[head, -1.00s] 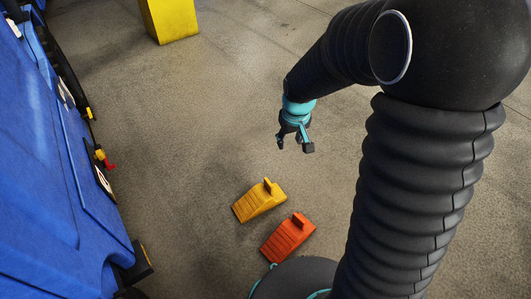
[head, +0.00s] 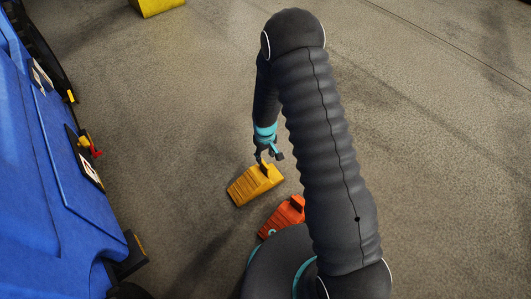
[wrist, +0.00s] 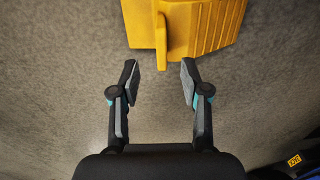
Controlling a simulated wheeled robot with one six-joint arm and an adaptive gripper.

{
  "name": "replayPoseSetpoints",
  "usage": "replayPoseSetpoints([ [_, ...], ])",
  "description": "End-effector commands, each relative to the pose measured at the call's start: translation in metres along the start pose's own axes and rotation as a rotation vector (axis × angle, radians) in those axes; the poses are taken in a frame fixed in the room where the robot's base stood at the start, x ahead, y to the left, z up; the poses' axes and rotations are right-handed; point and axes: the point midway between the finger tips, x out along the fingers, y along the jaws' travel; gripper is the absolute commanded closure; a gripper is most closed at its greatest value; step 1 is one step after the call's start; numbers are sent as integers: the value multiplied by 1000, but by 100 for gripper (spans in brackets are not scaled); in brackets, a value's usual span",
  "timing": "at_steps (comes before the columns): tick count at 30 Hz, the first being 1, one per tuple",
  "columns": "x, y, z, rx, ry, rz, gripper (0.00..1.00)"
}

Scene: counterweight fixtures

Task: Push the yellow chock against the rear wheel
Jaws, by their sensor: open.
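The yellow chock (head: 254,188) lies on the concrete floor, its ribbed slope toward the blue vehicle on the left. My gripper (head: 270,156) is at the chock's upright handle end. In the wrist view my gripper (wrist: 160,75) is open and empty, and the yellow chock (wrist: 205,25) is just ahead of the fingertips. Its upright handle (wrist: 161,42) points between the fingers, with no clear contact. The rear wheel cannot be made out clearly; only a dark shape (head: 125,291) shows low beside the vehicle.
An orange-red chock (head: 281,217) lies just below the yellow one, partly hidden by my arm. The blue vehicle (head: 60,190) fills the left side, with red and yellow fittings on its flank. A yellow block (head: 158,6) stands at the top. Floor between chock and vehicle is clear.

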Motion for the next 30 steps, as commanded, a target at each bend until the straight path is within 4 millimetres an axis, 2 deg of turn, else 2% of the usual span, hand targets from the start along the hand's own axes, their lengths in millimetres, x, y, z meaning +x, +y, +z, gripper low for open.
replayPoseSetpoints([
  [8, 17, -3, -1, -5, 0, 0, 54],
  [24, 73, 0, 0, 0, 1, 0, 54],
  [30, 86, 0, 0, 0, 1, 0, 54],
])
